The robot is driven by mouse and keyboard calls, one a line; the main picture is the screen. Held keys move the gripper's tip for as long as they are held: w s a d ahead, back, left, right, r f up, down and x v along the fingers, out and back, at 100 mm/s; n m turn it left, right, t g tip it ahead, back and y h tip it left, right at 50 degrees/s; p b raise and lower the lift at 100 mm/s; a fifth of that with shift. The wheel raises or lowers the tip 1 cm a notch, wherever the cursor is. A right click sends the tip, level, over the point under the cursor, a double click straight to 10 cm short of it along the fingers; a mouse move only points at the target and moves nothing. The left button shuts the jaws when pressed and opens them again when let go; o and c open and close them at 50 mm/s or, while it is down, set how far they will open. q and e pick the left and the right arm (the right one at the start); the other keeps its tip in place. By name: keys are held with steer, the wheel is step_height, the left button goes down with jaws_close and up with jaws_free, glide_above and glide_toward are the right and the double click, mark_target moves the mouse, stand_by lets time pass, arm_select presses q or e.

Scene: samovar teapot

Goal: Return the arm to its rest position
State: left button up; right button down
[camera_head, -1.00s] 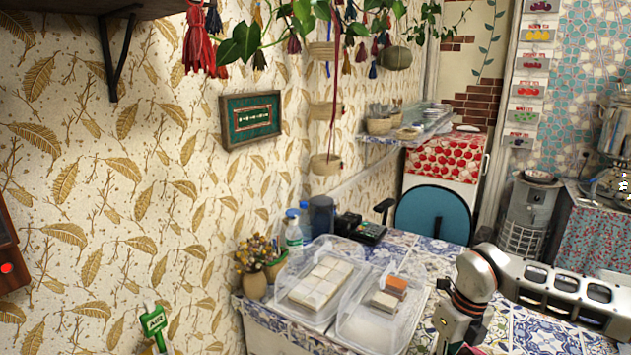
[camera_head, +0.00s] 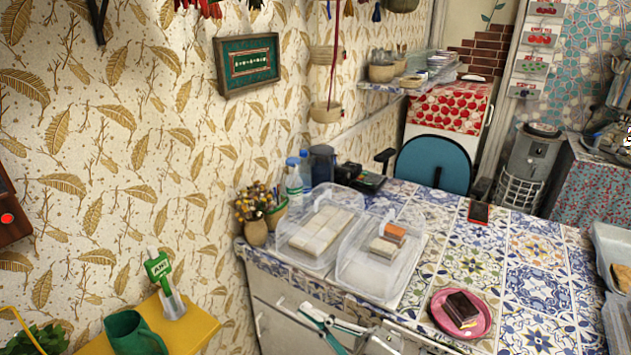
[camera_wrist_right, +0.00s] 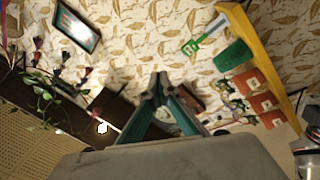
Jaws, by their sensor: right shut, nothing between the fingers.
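My right gripper (camera_head: 335,325) shows at the bottom middle of the head view, in front of the counter's white drawers and below the plastic boxes. My left gripper is not in view.
The tiled counter (camera_head: 535,290) carries clear boxes (camera_head: 375,275) of cakes and a pink plate (camera_head: 487,325) with a dark cake slice. A framed picture (camera_head: 247,65) hangs on the wall.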

steer(key=d+f+m+t+h, duration=0.4)
steer(key=d+f+m+h, duration=0.2)
steer(key=d+f+m, duration=0.15)
steer(key=s+d+f+m+g+h, duration=0.2)
steer(key=s+d+f+m+h, duration=0.2)
steer(key=f, duration=0.5)
steer(key=s+d+f+m+g+h, duration=0.2)
steer(key=s+d+f+m+h, duration=0.2)
steer(key=s+d+f+m, duration=0.2)
steer(key=s+d+f, duration=0.2)
steer(key=d+f, duration=0.1)
steer(key=f, duration=0.1)
steer(key=shift+s+d+m, duration=0.25)
steer(key=shift+m, duration=0.1)
